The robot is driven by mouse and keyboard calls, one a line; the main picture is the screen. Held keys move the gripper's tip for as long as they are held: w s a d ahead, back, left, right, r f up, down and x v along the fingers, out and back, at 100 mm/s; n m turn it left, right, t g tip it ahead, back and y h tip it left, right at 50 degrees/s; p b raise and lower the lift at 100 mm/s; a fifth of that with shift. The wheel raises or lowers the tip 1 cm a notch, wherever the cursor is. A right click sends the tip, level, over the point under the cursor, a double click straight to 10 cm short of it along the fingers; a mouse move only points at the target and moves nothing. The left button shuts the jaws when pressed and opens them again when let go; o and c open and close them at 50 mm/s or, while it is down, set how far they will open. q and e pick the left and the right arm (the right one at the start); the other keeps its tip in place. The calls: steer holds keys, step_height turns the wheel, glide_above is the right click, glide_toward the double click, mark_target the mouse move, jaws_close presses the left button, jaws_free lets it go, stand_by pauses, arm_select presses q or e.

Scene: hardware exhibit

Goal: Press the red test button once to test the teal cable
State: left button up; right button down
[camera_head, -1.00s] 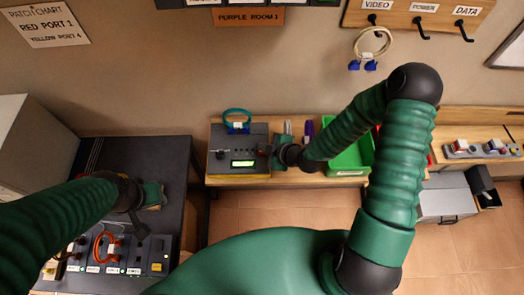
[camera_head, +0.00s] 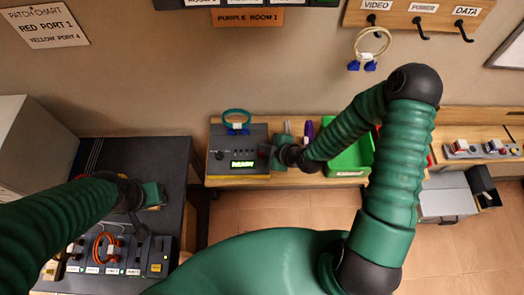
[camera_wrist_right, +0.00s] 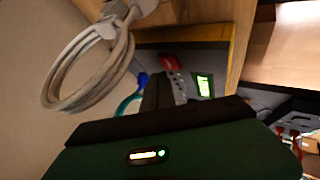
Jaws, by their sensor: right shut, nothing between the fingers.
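The dark grey tester box (camera_head: 230,164) stands on the wooden bench, its lit green screen (camera_head: 243,164) reading what looks like "READY". The teal cable (camera_head: 236,112) is looped at its back edge; part of it shows in the right wrist view (camera_wrist_right: 128,104). My right gripper (camera_head: 268,154) is at the box's right side, shut and empty. In the wrist view its fingers (camera_wrist_right: 157,88) point toward the box, close to a red part (camera_wrist_right: 170,63) that looks like the test button; I cannot tell if they touch. My left gripper (camera_head: 153,196) is over the dark table; its fingers are unclear.
A green bin (camera_head: 349,160) stands right of my right gripper. A panel with an orange cable (camera_head: 105,247) lies below my left gripper. A pale cable (camera_head: 373,42) with blue plugs hangs on the wall hooks. A pale coil (camera_wrist_right: 93,65) is near the wrist camera.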

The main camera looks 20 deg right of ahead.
steer(key=shift+f, duration=0.15)
stand_by(0.4)
steer(key=shift+f+b, duration=0.2)
steer(key=shift+b, duration=0.2)
steer(key=shift+s+f+b, duration=0.1)
steer(key=shift+f+b, duration=0.35)
stand_by(0.4)
steer(key=shift+r, duration=0.1)
steer(key=shift+r+p, duration=0.65)
steer(key=shift+r, duration=0.1)
step_height(320, 180, up, 5)
steer(key=p, duration=0.4)
steer(key=shift+r, duration=0.1)
stand_by(0.4)
